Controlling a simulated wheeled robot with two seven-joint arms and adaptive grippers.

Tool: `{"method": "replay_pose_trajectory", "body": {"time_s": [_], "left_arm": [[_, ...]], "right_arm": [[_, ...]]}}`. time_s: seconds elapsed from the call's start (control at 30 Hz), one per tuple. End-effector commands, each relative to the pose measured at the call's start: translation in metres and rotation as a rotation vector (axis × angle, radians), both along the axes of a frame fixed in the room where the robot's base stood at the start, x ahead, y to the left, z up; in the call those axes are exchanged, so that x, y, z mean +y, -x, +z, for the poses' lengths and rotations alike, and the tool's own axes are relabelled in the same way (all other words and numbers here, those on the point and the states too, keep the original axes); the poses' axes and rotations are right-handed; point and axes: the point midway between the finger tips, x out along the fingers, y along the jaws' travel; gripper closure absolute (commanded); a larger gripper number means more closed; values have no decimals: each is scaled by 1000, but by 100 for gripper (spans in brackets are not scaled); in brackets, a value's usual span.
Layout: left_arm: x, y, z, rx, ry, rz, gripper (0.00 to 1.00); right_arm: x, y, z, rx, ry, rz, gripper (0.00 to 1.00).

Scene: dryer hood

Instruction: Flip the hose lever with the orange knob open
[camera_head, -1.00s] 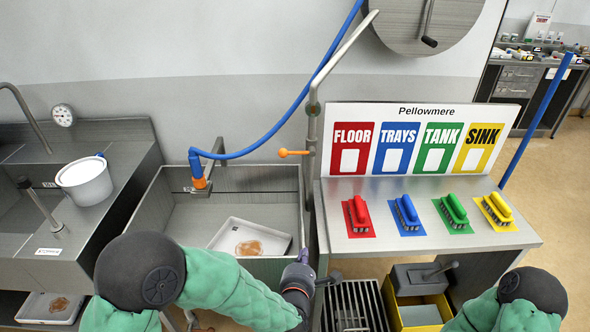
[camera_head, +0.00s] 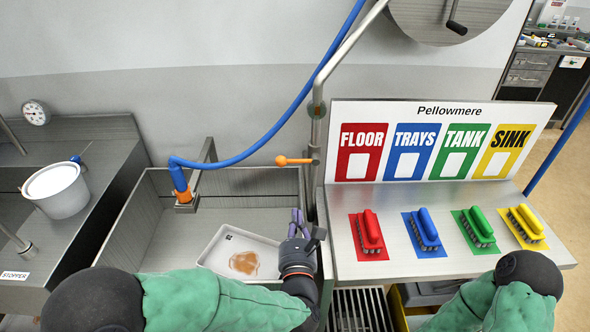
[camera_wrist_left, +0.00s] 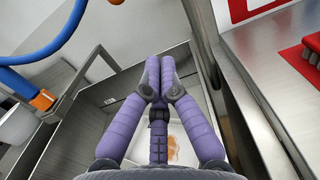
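The hose lever (camera_head: 297,161) is a short orange bar with a round orange knob (camera_head: 281,160), sticking out to the left from the upright metal pipe (camera_head: 316,135). My left gripper (camera_head: 297,214) is below the knob and slightly right of it in the head view, above the sink's right side, apart from the lever. Its purple fingers point up. In the left wrist view the fingertips (camera_wrist_left: 160,62) are drawn together with nothing between them.
The sink (camera_head: 160,225) holds a white tray (camera_head: 215,250) with a brown stain. A blue hose (camera_head: 262,142) with an orange end hangs over it. To the right, a steel shelf (camera_head: 345,230) carries several coloured brushes before a sign board (camera_head: 425,110). A white bucket (camera_head: 62,200) stands left.

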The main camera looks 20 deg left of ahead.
Motion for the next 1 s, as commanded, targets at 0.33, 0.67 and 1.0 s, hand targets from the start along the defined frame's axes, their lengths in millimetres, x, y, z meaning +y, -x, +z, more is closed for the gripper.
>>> {"method": "replay_pose_trajectory", "body": {"time_s": [0.33, 0.67, 1.0], "left_arm": [[2, -5, 0, 0, 0, 2, 100], [17, -53, 0, 1, -1, 4, 100], [29, -100, 20, -3, -1, 1, 100]], "right_arm": [[0, 0, -1, 1, 0, 0, 80], [0, 0, -12, 0, 0, 0, 80], [0, 0, -20, 1, 0, 0, 80]]}}
